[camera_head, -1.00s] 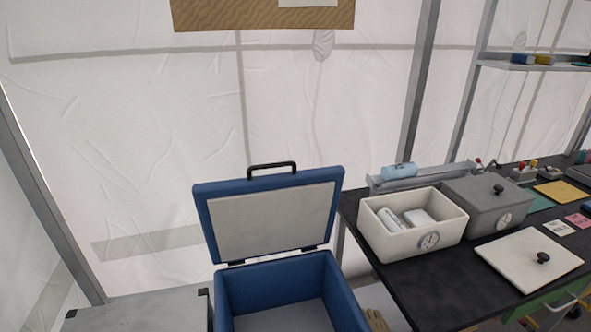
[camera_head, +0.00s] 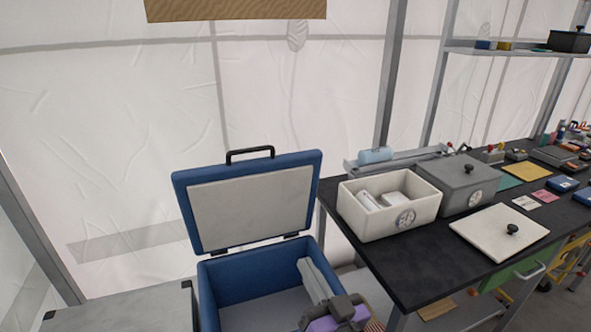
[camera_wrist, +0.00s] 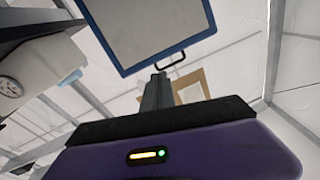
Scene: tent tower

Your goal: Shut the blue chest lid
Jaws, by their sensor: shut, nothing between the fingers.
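The blue chest (camera_head: 255,282) stands at the lower middle of the head view, and its inside shows. Its blue lid (camera_head: 250,203) stands up and open, tilted back, with a pale inner panel and a black handle (camera_head: 250,153) on its top edge. The lid also shows in the wrist view (camera_wrist: 150,30), beyond my fingers, with its handle (camera_wrist: 172,60). My gripper (camera_head: 306,264) is in front of the lid, over the right part of the chest opening. Its grey fingers are shut and empty, and they show in the wrist view (camera_wrist: 157,80), apart from the lid.
A black table (camera_head: 400,275) stands right of the chest, with a white box (camera_head: 378,222), a grey lidded box (camera_head: 462,182) and a white loose lid (camera_head: 490,232). A grey case (camera_head: 120,312) lies left of the chest. A tent wall is behind.

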